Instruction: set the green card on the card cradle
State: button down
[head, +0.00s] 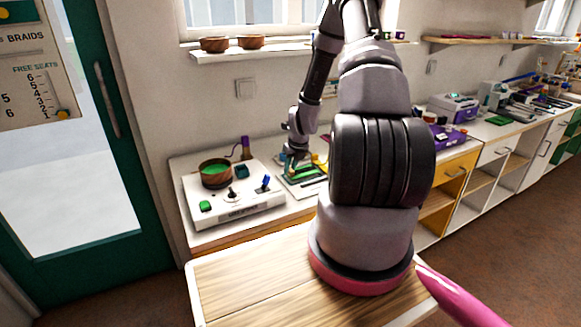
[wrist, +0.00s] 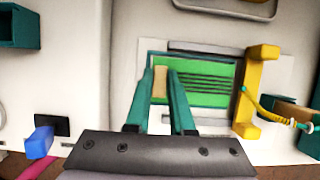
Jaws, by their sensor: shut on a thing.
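The green card (wrist: 207,82), with dark parallel lines, is in front of my fingers in the wrist view. My gripper (wrist: 160,78) is shut on a tan tab at the card's left part, between its two teal fingers. The card lies flat over a pale frame with dark bars, which looks like the card cradle (wrist: 205,47). I cannot tell whether the card rests on it or hangs just above. In the head view, the green card (head: 304,172) shows small below my gripper (head: 293,160), partly hidden by my arm.
A yellow bracket (wrist: 256,90) stands at the card's right end, with a cord beside it. A white control box (head: 235,206) with a brown bowl (head: 215,172), a green button and a blue lever is to the left. Purple devices (head: 455,107) stand along the right counter.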

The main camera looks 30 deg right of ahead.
jog(key=shift+f, duration=0.15)
jog(key=shift+f, duration=0.45)
dwell(0.4)
jog(key=c, duration=0.7)
grip_release()
jog(key=shift+r, duration=3.45)
